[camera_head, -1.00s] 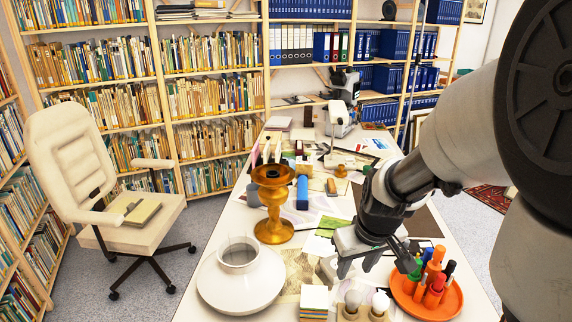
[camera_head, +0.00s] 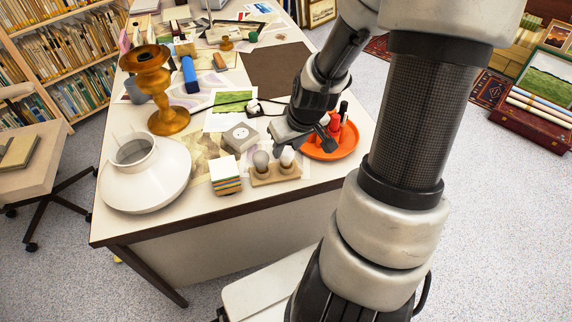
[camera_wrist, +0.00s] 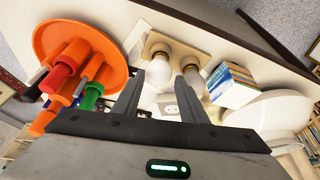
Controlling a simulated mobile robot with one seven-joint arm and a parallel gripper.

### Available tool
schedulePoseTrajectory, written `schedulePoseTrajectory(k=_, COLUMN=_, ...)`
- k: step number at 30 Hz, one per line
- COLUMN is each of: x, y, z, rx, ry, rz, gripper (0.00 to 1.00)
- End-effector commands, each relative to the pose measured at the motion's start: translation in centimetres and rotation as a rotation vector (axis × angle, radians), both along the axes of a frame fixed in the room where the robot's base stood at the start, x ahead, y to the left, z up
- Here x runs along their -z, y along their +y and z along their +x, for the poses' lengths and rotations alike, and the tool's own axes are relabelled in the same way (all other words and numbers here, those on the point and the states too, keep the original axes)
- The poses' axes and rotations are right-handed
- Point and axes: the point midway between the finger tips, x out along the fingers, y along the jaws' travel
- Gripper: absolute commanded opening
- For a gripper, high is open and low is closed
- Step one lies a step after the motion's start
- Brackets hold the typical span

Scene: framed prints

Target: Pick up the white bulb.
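The white bulb (camera_head: 287,156) stands upright in a small wooden holder (camera_head: 276,178) near the table's front edge. A greyer bulb (camera_head: 261,160) stands in the same holder to its left. My gripper (camera_head: 303,146) is just above and behind the holder, close to the white bulb. In the wrist view, its two fingers (camera_wrist: 162,78) are spread apart. The white bulb (camera_wrist: 158,70) shows between them and the greyer bulb (camera_wrist: 196,82) lies by the right finger. Whether a finger touches either bulb cannot be told.
An orange dish (camera_head: 345,150) with several markers stands right of the holder, close to my gripper. A stack of coloured notepads (camera_head: 226,186) and a white vase (camera_head: 143,190) stand left. A grey socket box (camera_head: 240,136) is behind. A tall golden candlestick (camera_head: 165,120) is further back.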

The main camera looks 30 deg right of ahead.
Motion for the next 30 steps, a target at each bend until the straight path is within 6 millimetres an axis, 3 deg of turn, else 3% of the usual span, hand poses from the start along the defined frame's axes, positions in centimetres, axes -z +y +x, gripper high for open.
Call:
schedulePoseTrajectory(k=1, x=1.1, y=0.1, z=0.4, rx=-0.003, ry=-0.001, rz=0.001, gripper=0.39)
schedulePoseTrajectory(k=8, x=2.4, y=0.0, z=1.0, rx=0.0, ry=-0.001, rz=0.0, gripper=0.39)
schedulePoseTrajectory(k=18, x=6.6, y=0.0, z=2.8, rx=0.0, ry=0.0, rz=0.001, gripper=0.39)
schedulePoseTrajectory(k=27, x=6.8, y=-0.1, z=3.0, rx=0.001, ry=-0.001, rz=-0.001, gripper=0.39)
schedulePoseTrajectory(k=30, x=6.8, y=-0.1, z=3.0, rx=0.001, ry=-0.001, rz=-0.001, gripper=0.22)
